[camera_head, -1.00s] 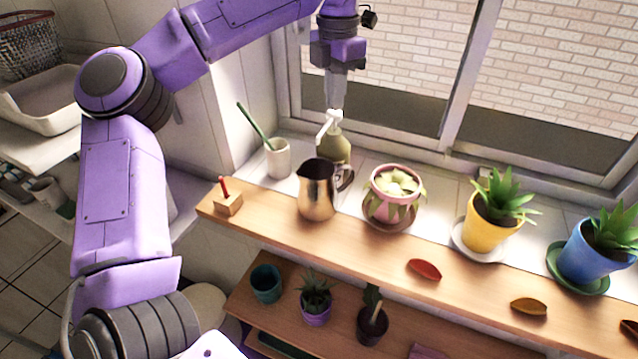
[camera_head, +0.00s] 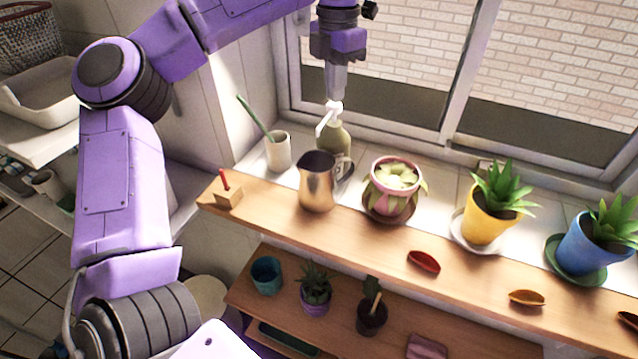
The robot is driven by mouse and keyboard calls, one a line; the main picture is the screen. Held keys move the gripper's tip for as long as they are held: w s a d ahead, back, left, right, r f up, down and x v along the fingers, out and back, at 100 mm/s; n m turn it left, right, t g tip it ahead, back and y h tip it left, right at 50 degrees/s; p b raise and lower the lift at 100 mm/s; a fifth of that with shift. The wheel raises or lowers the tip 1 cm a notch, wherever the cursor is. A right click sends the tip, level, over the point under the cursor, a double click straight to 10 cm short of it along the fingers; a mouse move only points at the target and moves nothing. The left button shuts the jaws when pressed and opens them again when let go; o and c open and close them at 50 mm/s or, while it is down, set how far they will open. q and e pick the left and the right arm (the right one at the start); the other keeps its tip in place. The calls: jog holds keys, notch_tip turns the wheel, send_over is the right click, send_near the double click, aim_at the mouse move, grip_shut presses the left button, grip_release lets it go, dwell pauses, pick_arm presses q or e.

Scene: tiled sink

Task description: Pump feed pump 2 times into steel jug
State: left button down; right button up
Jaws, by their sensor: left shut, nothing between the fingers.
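The feed pump (camera_head: 335,138) is an olive-green bottle with a white pump head and spout. It stands on the tiled sill behind the steel jug. The steel jug (camera_head: 317,184) stands upright on the wooden shelf, its handle at the right. The pump's spout points to the left and toward the jug; I cannot tell if it lies over the jug's mouth. My left gripper (camera_head: 334,98) points straight down, shut and empty, with its tips at the top of the white pump head. The jug hides the bottle's lower part. My right gripper is not in view.
A white cup with a green stick (camera_head: 277,150) stands left of the pump. A pink pot (camera_head: 391,198) is close right of the jug. Yellow (camera_head: 482,226) and blue (camera_head: 583,246) pots stand further right.

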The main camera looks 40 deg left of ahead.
pick_arm(q)
jog(key=shift+f+b, duration=1)
jog(key=shift+f, duration=0.45)
jog(key=shift+r, duration=0.1)
jog(key=shift+r+p, duration=1.75)
jog(key=shift+p, duration=0.15)
notch_tip(320, 180, up, 4)
jog(key=p, duration=0.4)
jog(key=shift+r, duration=1)
